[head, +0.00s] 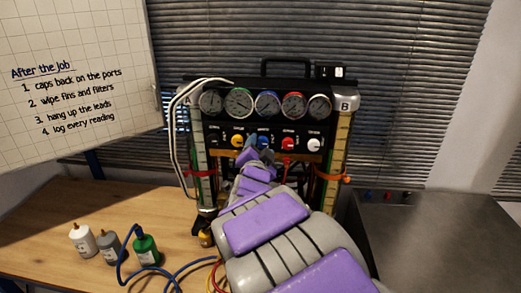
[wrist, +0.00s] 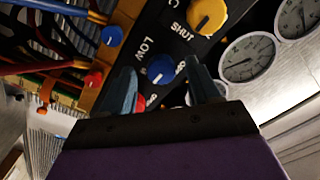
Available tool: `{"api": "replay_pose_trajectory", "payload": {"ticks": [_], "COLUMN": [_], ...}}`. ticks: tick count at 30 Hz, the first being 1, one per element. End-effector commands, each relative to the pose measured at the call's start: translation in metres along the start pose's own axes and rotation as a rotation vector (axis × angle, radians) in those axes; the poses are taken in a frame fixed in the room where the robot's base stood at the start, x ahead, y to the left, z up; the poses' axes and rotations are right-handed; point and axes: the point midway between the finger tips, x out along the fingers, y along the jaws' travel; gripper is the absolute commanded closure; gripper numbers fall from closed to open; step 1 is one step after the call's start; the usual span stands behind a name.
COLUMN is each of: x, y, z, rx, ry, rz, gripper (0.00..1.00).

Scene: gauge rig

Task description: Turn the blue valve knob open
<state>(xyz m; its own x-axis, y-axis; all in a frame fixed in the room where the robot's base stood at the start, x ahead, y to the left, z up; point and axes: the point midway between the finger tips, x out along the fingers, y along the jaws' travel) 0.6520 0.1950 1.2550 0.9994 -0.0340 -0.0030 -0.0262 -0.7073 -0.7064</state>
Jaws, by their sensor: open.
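The blue valve knob (head: 264,141) is on the black panel of the gauge rig, in the row of knobs below the gauges. In the wrist view the blue knob (wrist: 160,69) shows between the two fingertips of my gripper (wrist: 165,72), with the word LOW beside it. The fingers are apart, one on each side of the knob. I cannot tell whether they touch it. In the head view my gripper (head: 255,155) is just in front of the panel near the knob, partly hidden by my own arm.
A yellow knob (head: 237,140) is left of the blue one; a red knob (head: 288,144) and a white knob (head: 314,145) are to its right. Hoses (head: 180,268) and several bottles (head: 145,249) are on the wooden bench. A bare metal surface (head: 440,240) lies at right.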

Motion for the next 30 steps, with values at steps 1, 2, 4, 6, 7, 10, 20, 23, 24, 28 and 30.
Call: {"api": "replay_pose_trajectory", "payload": {"ticks": [1, 2, 4, 6, 7, 10, 20, 23, 24, 28, 30], "x": [0.0037, 0.0051, 0.0075, 0.0087, 0.0089, 0.0089, 0.0087, 0.0087, 0.0087, 0.0087, 0.0086], "y": [-0.0001, -0.0002, -0.0003, -0.0004, -0.0004, -0.0005, -0.0005, -0.0005, -0.0005, -0.0004, -0.0003], "z": [-0.0002, -0.0005, -0.0010, -0.0012, -0.0012, -0.0011, -0.0007, -0.0007, -0.0007, -0.0006, -0.0005], "rx": [0.000, 0.000, 0.000, 0.000, 0.000, 0.000, 0.000, 0.000, 0.000, 0.000, 0.000], "ry": [0.002, 0.002, 0.002, 0.002, 0.002, 0.002, 0.001, 0.001, 0.001, 0.001, 0.000], "rz": [-0.001, -0.001, -0.001, -0.001, -0.001, -0.001, -0.001, -0.001, -0.001, -0.001, -0.001], "gripper": [0.39, 0.39, 0.39, 0.39, 0.39, 0.39, 0.60, 0.69, 0.73, 0.86, 0.92]}}
